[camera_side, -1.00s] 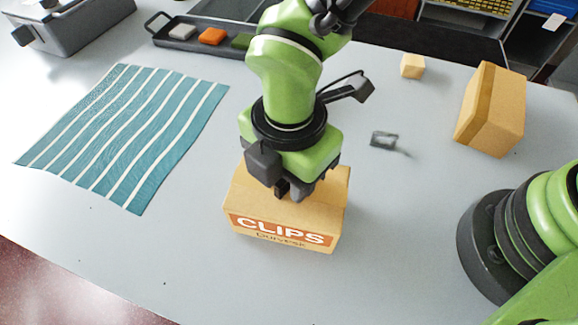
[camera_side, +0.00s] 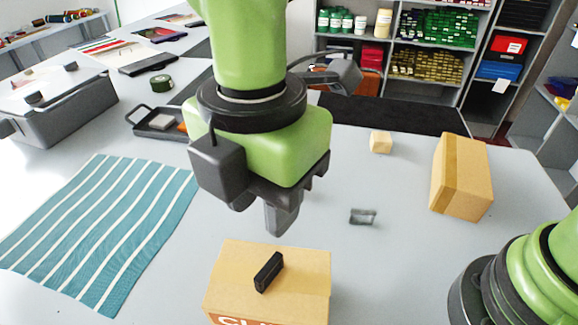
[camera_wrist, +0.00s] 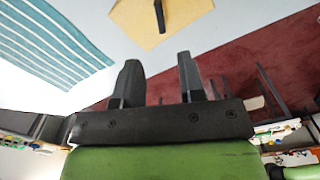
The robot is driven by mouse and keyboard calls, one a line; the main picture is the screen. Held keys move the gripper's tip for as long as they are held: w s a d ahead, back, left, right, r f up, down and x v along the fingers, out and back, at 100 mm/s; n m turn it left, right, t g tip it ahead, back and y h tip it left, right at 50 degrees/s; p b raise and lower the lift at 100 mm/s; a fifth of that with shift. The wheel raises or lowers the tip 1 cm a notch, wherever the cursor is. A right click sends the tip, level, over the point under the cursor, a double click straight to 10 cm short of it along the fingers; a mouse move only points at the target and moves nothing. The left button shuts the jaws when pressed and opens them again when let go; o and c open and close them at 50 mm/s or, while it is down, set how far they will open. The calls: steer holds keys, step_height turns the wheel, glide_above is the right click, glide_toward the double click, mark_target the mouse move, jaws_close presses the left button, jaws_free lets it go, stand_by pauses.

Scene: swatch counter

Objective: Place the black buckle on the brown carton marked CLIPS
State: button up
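The black buckle (camera_side: 268,272) lies on top of the brown carton (camera_side: 225,275). The buckle shows as a dark bar and sits near the middle of the top face. The orange CLIPS label is cut off by the lower edge of the side view. In the wrist view, the buckle (camera_wrist: 159,16) and carton (camera_wrist: 190,12) show at the top. My gripper (camera_side: 262,214) is above the carton, apart from the buckle. In the wrist view, its two fingers (camera_wrist: 158,62) are spread with nothing between them.
A striped teal cloth (camera_side: 100,230) lies left of the carton. A small grey metal piece (camera_side: 362,216), a small wooden block (camera_side: 381,142) and another brown carton (camera_side: 460,178) stand to the right. A dark tray (camera_side: 160,122) is at the back left.

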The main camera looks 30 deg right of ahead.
steer(key=shift+r, duration=0.2)
steer(key=d+r+m+t+y, duration=0.2)
steer(key=d+r+m, duration=0.7)
steer(key=d+m, duration=0.4)
steer(key=s+d+m+t, duration=0.5)
steer(key=s+d+m, duration=0.2)
steer(key=d+m, duration=0.4)
steer(key=r+m, duration=0.1)
steer(key=m, duration=0.1)
steer(key=shift+s+m, duration=0.3)
